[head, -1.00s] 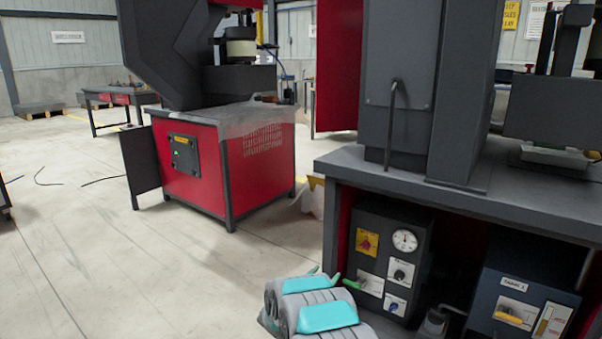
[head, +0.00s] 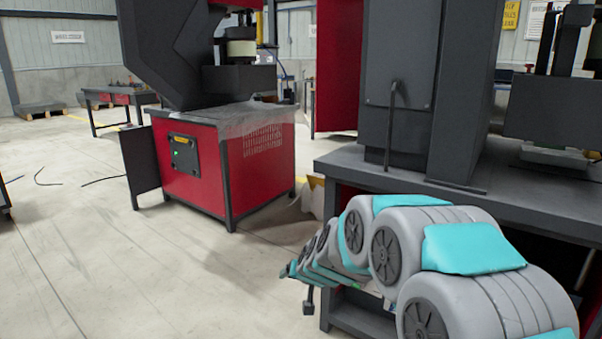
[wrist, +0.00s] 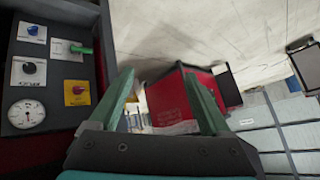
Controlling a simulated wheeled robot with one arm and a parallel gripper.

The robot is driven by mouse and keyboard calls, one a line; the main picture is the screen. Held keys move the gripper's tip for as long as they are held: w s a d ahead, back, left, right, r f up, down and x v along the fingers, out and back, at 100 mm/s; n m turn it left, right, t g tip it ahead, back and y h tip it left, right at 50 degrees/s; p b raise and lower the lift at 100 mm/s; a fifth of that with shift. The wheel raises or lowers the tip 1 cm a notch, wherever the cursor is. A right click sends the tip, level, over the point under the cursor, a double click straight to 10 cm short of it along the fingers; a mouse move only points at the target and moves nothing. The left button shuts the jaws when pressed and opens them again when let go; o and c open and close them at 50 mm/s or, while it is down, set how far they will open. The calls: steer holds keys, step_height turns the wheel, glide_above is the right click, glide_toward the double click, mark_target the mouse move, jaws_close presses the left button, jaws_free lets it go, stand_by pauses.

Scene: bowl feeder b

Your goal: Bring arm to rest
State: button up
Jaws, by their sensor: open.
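My arm, grey with teal pads, rises across the lower right of the head view, in front of the near dark workbench. My gripper (wrist: 162,95) shows in the wrist view with its two green fingers spread apart and nothing between them. The wrist view is turned over, with the floor at the top. In the head view the fingertips cannot be made out clearly; the end of the arm is near the bench's left front corner.
The near workbench (head: 500,198) carries a tall dark machine (head: 405,90). A control box with knobs and a gauge (wrist: 26,114) is close to the gripper's left in the wrist view. A red machine stand (head: 195,170) stands farther back.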

steer(key=s+d+r+g+h, duration=0.1)
steer(key=s+d+g, duration=0.2)
steer(key=s, duration=1.2)
steer(key=s+d+r+g+h, duration=0.1)
steer(key=s+d+g, duration=0.2)
steer(key=s+d, duration=0.4)
steer(key=s+d+n+g+h, duration=0.1)
steer(key=s+d+g, duration=0.3)
steer(key=s, duration=2.1)
steer(key=shift+d+r, duration=0.4)
steer(key=shift+d, duration=0.55)
